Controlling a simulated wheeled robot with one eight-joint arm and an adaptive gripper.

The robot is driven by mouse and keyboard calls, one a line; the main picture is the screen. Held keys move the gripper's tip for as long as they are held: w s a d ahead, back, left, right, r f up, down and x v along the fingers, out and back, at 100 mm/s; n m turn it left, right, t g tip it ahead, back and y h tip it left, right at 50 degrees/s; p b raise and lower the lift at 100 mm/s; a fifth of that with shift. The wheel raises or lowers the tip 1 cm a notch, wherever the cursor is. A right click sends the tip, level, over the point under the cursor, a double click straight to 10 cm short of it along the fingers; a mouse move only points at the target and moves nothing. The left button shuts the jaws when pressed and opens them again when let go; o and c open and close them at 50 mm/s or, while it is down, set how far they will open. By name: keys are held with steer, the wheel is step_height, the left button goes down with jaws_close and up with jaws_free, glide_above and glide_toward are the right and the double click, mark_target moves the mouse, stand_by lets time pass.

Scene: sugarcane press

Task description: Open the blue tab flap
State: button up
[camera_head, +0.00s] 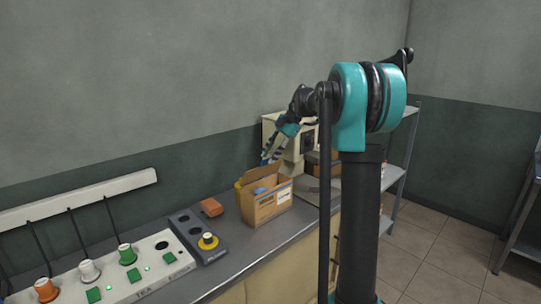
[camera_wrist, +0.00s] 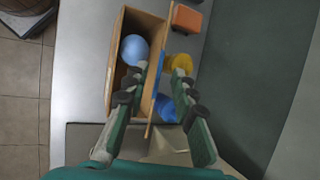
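An open cardboard box (camera_head: 272,206) stands on the counter; it also shows in the wrist view (camera_wrist: 123,38). A narrow blue strip (camera_wrist: 160,68), which looks like the blue tab, runs along the box's right flap or wall in the wrist view. My gripper (camera_wrist: 160,73) is open, with one finger over the box opening and the other outside that edge. The edge lies between the fingers; contact cannot be told. In the head view my gripper (camera_head: 268,156) is above and behind the box, partly hard to make out.
A light-blue ball (camera_wrist: 134,48) lies in the box. A yellow round thing (camera_wrist: 183,62) and a blue one (camera_wrist: 166,107) are beside it. An orange block (camera_head: 211,207) and a control panel (camera_head: 125,275) are to the left. A wall (camera_head: 150,90) runs behind the counter.

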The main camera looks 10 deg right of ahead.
steer(key=v, duration=1.2)
